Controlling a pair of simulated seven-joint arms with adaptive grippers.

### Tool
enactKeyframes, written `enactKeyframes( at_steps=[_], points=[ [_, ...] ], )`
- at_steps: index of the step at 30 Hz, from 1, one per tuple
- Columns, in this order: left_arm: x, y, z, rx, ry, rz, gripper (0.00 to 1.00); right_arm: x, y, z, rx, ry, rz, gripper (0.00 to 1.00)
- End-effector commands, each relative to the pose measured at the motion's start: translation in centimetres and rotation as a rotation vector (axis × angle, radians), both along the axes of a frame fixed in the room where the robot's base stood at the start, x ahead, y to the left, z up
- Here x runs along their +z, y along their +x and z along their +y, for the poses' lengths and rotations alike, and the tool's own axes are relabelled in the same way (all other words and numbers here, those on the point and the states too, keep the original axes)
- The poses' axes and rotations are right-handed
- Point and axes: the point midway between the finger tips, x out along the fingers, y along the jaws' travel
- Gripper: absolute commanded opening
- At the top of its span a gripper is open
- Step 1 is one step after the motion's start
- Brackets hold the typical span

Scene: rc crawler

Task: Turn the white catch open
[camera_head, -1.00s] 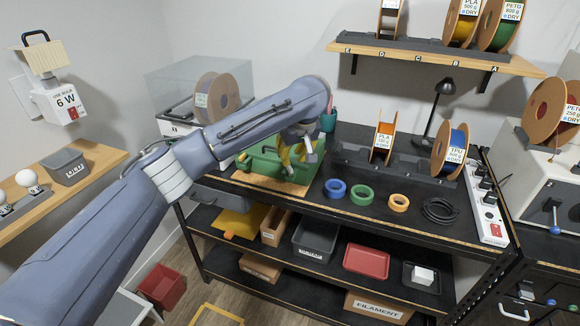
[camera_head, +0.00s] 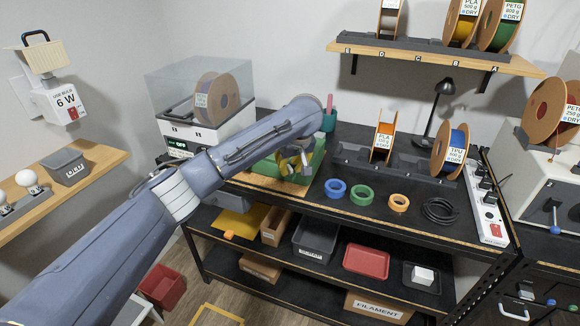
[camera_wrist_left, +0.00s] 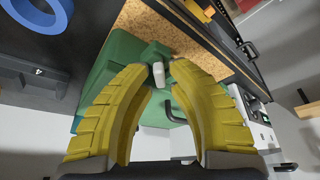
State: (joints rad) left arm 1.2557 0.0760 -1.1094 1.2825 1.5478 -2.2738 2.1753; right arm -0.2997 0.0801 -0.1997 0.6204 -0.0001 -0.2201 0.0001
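A green case (camera_head: 317,160) sits on a wooden board at the left part of the black bench, partly hidden behind my left arm in the head view. In the left wrist view the green case (camera_wrist_left: 117,62) lies below the fingers. The small white catch (camera_wrist_left: 158,73) shows there on the green body, between the two yellow fingertips. My left gripper (camera_wrist_left: 157,67) is open around the catch, with a gap on each side of it. In the head view my left gripper (camera_head: 296,160) is partly hidden by its own wrist. My right gripper is not in view.
Blue (camera_head: 335,188), green (camera_head: 361,195) and orange (camera_head: 399,202) rings and a black cable coil (camera_head: 440,210) lie right of the case. Spool holders (camera_head: 350,155) stand behind them. A white dryer box (camera_head: 185,135) stands behind my left arm.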

Motion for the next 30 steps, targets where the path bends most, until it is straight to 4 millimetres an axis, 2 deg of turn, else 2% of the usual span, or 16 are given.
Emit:
enactKeyframes(
  at_steps=[1,4,20,30],
  points=[
    [0.01,0.00,0.00,0.000,0.000,0.000,0.10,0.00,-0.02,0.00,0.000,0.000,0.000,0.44],
    [0.02,0.00,-0.01,0.000,0.000,0.000,0.00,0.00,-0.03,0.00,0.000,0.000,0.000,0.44],
    [-0.02,0.01,0.09,-0.035,0.001,-0.001,0.00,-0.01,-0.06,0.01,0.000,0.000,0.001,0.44],
    [-0.04,-0.01,0.24,-0.268,0.001,0.000,0.00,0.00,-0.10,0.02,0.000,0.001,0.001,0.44]
  ],
)
